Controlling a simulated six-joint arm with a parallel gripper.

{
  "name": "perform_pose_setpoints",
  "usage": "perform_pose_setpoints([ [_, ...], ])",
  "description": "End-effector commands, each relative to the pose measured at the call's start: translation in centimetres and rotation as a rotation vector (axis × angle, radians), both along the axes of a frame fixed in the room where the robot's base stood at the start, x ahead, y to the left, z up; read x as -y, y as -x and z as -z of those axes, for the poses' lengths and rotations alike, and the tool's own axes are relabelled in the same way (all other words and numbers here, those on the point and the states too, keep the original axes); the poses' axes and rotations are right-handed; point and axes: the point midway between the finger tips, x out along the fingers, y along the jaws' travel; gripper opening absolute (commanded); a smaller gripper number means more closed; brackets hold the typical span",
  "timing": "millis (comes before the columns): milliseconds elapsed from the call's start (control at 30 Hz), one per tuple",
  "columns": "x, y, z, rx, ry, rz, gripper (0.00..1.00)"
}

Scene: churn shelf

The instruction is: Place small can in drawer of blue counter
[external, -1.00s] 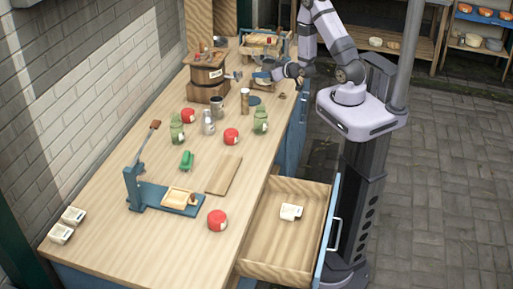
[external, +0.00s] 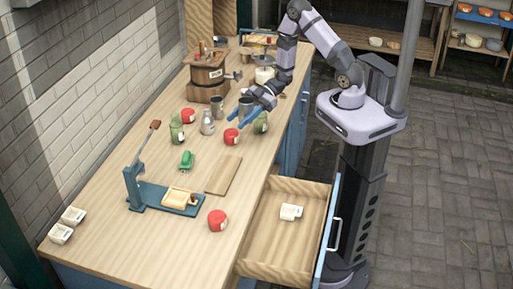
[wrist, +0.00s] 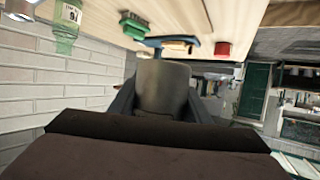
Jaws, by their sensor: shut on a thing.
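My gripper (external: 240,119) is above the counter's right side, near a red round tin (external: 231,136) and a green bottle (external: 261,122). In the wrist view it is shut on a smooth grey can-like thing (wrist: 163,88), with a dark finger at each side. In the external view a grey cylinder (external: 245,106) shows by the fingers; I cannot tell whether it is the held thing. The drawer (external: 265,254) of the blue counter (external: 292,143) stands pulled out at the near right. It holds a small white box (external: 291,212), with bare floor around it.
A wooden churn (external: 207,80), grey mug (external: 217,106) and pale bottle (external: 208,122) stand farther back.

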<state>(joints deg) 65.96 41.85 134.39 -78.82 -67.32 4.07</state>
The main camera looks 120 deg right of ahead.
Motion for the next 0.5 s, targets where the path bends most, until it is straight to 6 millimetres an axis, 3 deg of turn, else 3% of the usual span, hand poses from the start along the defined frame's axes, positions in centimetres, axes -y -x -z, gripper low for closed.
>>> perform_pose_setpoints([
  [33,-2.5,-0.7,0.8,-0.002,0.002,-0.099,0.19],
  [200,-10.6,-1.6,3.2,-0.008,0.005,-0.409,0.19],
  [367,-18.1,-1.6,6.3,-0.006,0.001,-0.644,0.19],
  [500,-24.2,-1.1,10.1,0.001,-0.005,-0.779,0.19],
])
